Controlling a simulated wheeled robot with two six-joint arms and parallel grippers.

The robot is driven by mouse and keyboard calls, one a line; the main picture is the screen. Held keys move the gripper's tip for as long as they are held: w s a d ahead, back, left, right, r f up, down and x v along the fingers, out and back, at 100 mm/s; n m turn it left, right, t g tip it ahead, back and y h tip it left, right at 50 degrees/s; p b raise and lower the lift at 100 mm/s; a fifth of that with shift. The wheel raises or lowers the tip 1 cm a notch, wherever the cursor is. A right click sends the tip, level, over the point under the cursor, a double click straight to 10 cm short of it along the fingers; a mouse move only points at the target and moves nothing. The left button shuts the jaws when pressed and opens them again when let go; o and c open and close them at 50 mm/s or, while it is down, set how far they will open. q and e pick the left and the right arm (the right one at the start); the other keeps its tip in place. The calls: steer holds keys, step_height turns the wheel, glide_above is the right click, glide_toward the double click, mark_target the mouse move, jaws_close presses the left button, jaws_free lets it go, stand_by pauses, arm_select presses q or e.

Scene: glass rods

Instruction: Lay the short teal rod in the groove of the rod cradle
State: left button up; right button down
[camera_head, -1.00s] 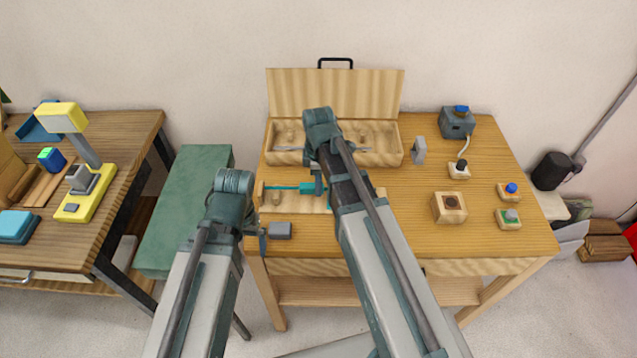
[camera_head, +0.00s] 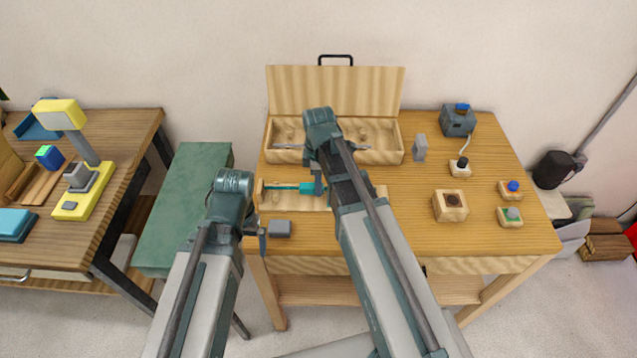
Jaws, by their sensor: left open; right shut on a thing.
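The short teal rod (camera_head: 284,187) lies level along the left part of the wooden rod cradle (camera_head: 292,203), near the table's front left. My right gripper (camera_head: 318,185) comes down over the rod's right end and is shut on it. My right arm hides part of the cradle, and I cannot tell whether the rod touches the groove. My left gripper (camera_head: 262,240) is open and empty at the table's front left edge, beside a small grey block (camera_head: 280,228).
An open wooden case (camera_head: 380,157) with its lid up stands behind the cradle, holding a grey rod (camera_head: 288,147). A grey upright block (camera_head: 420,148), a wooden block with a hole (camera_head: 450,206) and button boxes (camera_head: 509,217) stand to the right.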

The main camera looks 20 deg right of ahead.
steer(key=shift+f, duration=0.35)
steer(key=c, duration=0.5)
jaws_free()
steer(key=shift+r, duration=0.1)
step_height(320, 180, up, 14)
steer(key=p, duration=1.3)
steer(key=shift+f, duration=0.25)
step_height(320, 180, down, 13)
steer(key=b, duration=1.2)
steer(key=shift+b, duration=0.4)
